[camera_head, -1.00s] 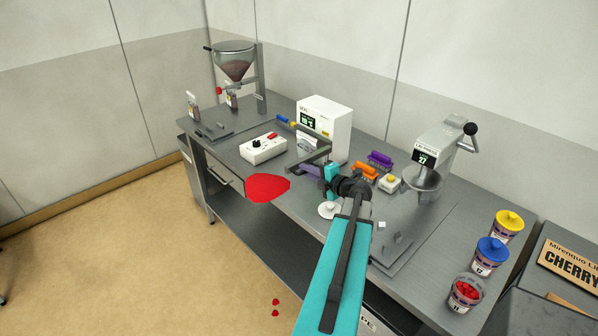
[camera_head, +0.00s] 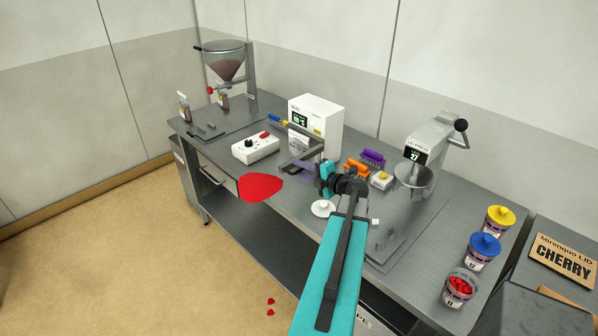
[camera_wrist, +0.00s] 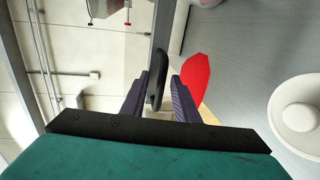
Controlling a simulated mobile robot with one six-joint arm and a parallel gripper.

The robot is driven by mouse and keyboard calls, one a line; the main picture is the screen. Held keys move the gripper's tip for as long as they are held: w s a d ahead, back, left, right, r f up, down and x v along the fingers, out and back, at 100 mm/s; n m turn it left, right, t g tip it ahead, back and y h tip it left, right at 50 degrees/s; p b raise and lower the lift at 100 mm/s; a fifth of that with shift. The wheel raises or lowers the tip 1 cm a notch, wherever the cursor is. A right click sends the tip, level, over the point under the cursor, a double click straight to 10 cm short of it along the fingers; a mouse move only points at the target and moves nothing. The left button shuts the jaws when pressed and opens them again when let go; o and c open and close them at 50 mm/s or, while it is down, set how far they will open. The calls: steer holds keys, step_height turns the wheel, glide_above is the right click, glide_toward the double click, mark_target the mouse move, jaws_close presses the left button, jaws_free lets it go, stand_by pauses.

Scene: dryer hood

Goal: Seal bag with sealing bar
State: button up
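The sealer's grey bar (camera_head: 300,158) reaches forward at the middle of the bench; in the wrist view the bar (camera_wrist: 162,30) runs down to a dark rounded handle (camera_wrist: 158,88). My gripper (camera_head: 322,172) is at the bar's front end. In the wrist view my gripper (camera_wrist: 160,85) has its fingers apart, with the handle between or just beyond the tips. A gap shows on the right, and contact is unclear. A pale pouch-like thing (camera_head: 298,142), perhaps the bag, stands behind the bar, partly hidden.
A white box with a display (camera_head: 316,120) and a white control box (camera_head: 255,148) flank the bar. A large flat red shape (camera_head: 261,187) shows at the bench front.

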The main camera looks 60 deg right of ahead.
steer(key=b+v, duration=0.5)
steer(key=v, duration=0.9)
steer(key=shift+w, duration=0.15)
stand_by(0.4)
